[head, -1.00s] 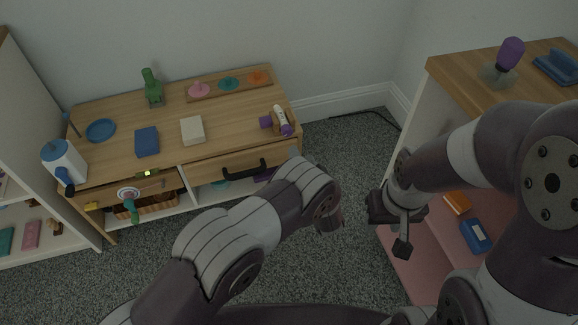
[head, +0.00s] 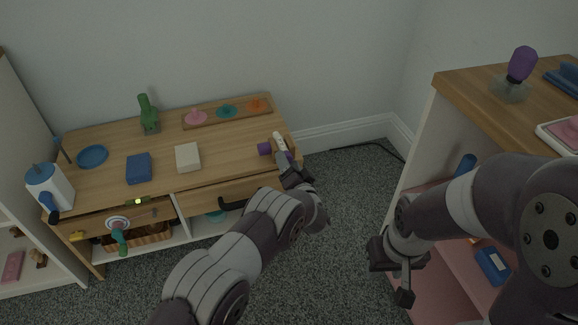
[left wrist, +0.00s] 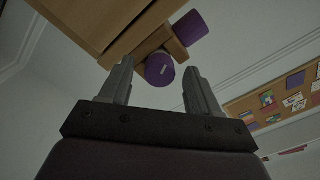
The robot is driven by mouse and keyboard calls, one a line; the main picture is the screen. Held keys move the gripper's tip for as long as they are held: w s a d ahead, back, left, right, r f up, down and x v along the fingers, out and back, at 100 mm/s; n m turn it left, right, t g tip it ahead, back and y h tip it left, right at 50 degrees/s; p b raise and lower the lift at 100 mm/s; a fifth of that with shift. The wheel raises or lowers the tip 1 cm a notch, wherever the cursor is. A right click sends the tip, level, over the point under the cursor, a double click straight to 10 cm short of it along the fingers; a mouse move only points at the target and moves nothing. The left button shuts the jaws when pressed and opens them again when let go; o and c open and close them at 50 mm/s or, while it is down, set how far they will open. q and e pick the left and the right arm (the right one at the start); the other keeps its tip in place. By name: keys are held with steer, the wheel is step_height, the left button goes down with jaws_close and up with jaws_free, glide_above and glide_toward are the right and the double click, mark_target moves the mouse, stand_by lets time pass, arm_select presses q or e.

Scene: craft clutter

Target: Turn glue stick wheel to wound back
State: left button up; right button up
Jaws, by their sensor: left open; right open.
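The glue stick (head: 279,139), white with purple, sits at a wooden block on the right end of the low cabinet top. A purple round end with a small white mark (left wrist: 160,69) shows in the left wrist view, beside a second purple cylinder (left wrist: 191,28); I take the marked end to be the wheel. My left gripper (head: 287,168) is open just in front of the glue stick and partly hides it in the head view. In the left wrist view the marked end appears between its fingertips (left wrist: 158,66); contact is not visible. My right gripper (head: 392,278) is open and empty over the floor.
A shelf unit (head: 440,125) stands right.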

arm_select(q)
steer(key=c, duration=1)
steer(key=shift+c, duration=0.2)
